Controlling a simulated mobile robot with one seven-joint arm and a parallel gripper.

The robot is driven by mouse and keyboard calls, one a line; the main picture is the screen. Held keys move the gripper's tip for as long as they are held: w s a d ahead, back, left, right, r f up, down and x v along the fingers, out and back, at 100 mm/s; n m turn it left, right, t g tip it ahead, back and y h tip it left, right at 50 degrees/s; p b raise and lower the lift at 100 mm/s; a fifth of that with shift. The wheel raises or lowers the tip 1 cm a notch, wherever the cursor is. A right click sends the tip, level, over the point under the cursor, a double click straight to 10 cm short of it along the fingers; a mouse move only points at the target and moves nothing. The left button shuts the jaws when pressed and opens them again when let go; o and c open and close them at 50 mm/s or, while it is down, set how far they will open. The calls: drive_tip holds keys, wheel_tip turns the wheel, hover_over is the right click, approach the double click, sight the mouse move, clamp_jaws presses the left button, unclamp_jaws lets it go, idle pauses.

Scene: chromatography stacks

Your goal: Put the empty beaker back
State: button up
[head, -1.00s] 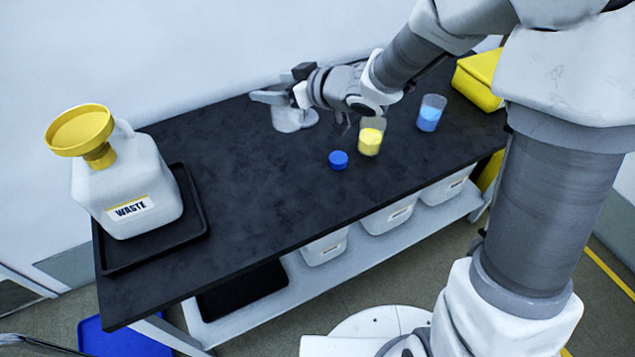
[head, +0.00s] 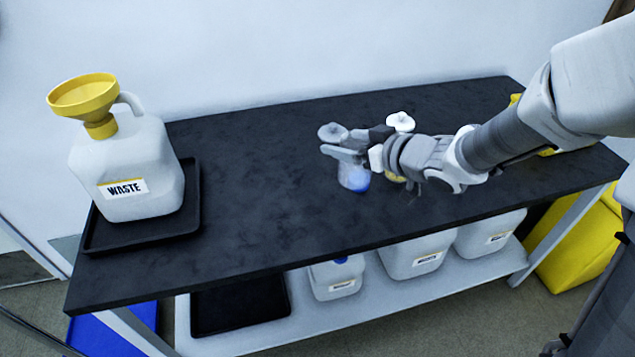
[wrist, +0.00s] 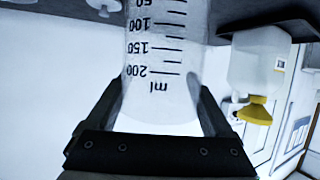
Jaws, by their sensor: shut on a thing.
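My gripper (head: 346,151) is shut on a clear beaker (head: 352,174) above or on the black bench; whether its base touches the bench I cannot tell. In the wrist view the beaker (wrist: 163,60) sits between both fingers. Its ml scale shows and no liquid is seen in it; the whole wrist picture is upside down, so the beaker is roughly upright. A blue patch shows at its lower part in the head view, perhaps something behind it. A beaker with yellow liquid (head: 395,178) is mostly hidden behind my gripper.
The white WASTE jug (head: 125,170) with its yellow funnel (head: 84,97) stands in a black tray (head: 190,225) at the left. Two small white lobed items (head: 333,132) (head: 400,121) are just behind my gripper. The bench's middle left (head: 250,190) is clear.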

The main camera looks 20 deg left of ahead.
drive_tip(key=shift+w+a+f+b, duration=0.7)
drive_tip(key=shift+a+f+b, duration=0.4)
drive_tip(key=shift+a+f, duration=0.55)
drive_tip(key=shift+w+a+f+b, duration=0.65)
drive_tip(key=shift+a+f+b, duration=0.4)
drive_tip(key=shift+a+f, duration=0.65)
drive_tip(key=shift+w+a+f+b, duration=0.7)
drive_tip(key=shift+a+f+b, duration=0.4)
drive_tip(key=shift+a+f, duration=0.55)
drive_tip(key=shift+d+f, duration=0.15)
drive_tip(key=shift+f, duration=0.1)
drive_tip(key=shift+f, duration=0.15)
drive_tip(key=o, duration=1.3)
drive_tip(key=shift+o, duration=0.2)
